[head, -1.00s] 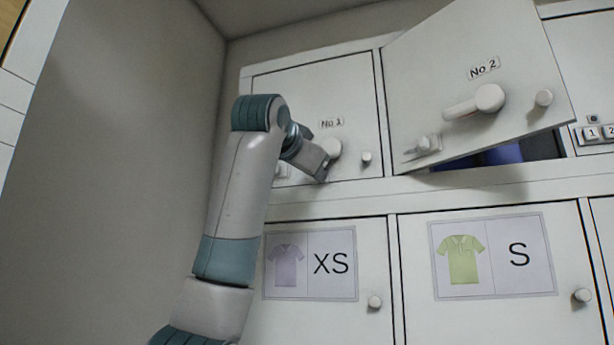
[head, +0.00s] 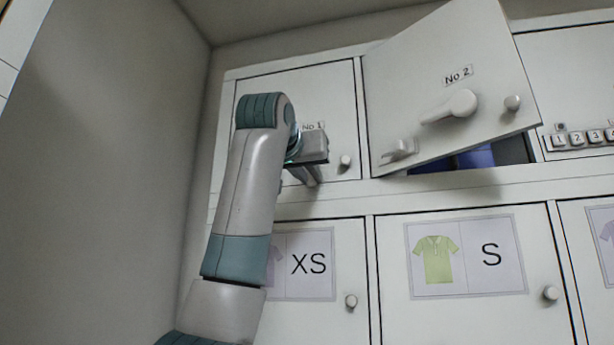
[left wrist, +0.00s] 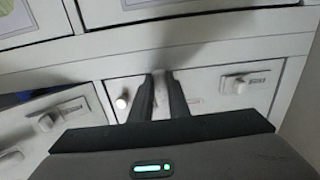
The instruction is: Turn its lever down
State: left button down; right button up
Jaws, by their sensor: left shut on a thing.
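The No 1 locker door (head: 315,90) is closed, at the upper left in the head view. My left gripper (head: 318,165) is at the front of this door, below the No 1 label, and covers the lever there. In the left wrist view its two dark fingers (left wrist: 161,98) are close together against the door, with a narrow pale part of the lever between them. The lever's angle is hidden. The door's small round knob (head: 345,162) is just right of the gripper; it also shows in the left wrist view (left wrist: 122,102). My right gripper is not in view.
The No 2 door (head: 425,85) stands ajar right of the gripper, with its own lever (head: 450,107), and something blue inside. Closed XS (head: 308,263) and S (head: 465,255) doors are below. A grey side wall (head: 100,150) bounds the left.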

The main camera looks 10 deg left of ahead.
pick_arm(q)
jog(key=c, duration=1.7)
grip_release()
